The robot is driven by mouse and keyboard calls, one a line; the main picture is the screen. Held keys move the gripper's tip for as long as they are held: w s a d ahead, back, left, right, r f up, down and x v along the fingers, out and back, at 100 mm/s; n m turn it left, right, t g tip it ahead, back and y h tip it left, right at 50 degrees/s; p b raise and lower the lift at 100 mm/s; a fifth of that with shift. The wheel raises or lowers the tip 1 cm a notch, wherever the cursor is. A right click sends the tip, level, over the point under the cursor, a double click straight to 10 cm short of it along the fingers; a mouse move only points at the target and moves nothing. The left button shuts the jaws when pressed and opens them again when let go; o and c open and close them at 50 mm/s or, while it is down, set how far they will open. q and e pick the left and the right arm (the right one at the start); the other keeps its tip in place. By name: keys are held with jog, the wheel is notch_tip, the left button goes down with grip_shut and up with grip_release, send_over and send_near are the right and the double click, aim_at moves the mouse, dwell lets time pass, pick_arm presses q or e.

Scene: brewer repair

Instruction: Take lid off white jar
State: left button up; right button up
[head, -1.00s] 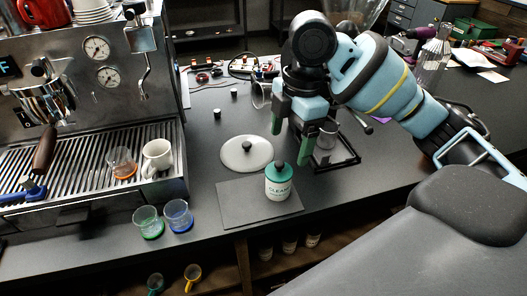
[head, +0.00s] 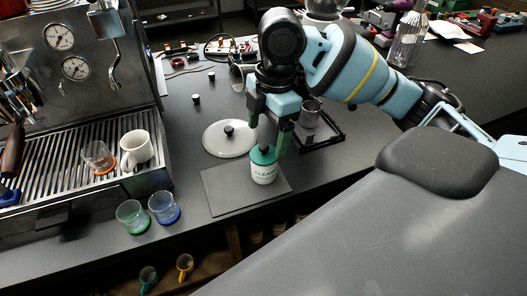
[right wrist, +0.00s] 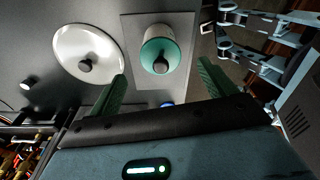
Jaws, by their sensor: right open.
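The white jar (head: 263,175) stands upright on a dark mat, with "CLEAN" lettering on its side. Its teal lid (head: 262,155) is on top; the right wrist view shows the lid (right wrist: 152,58) with a dark knob in its middle. My right gripper (head: 268,137) is open with its green fingers pointing down at the jar's top. In the right wrist view the fingers (right wrist: 162,74) are on either side of the lid's line, with nothing between them; contact is not visible. My left gripper is not in view.
A round white lid with a black knob (head: 230,138) lies left of the jar. A black frame stand (head: 325,138) with a glass is behind right. Green and blue glasses (head: 133,215) stand near the front edge. An espresso machine (head: 85,130) fills the left. The mat (head: 225,200) has bare space.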

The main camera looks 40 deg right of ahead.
aim_at(265, 145)
jog(key=f, duration=0.3)
jog(key=shift+a+f, duration=0.25)
jog(key=shift+f, duration=0.1)
jog(key=shift+c, duration=0.2)
jog(key=c, duration=1)
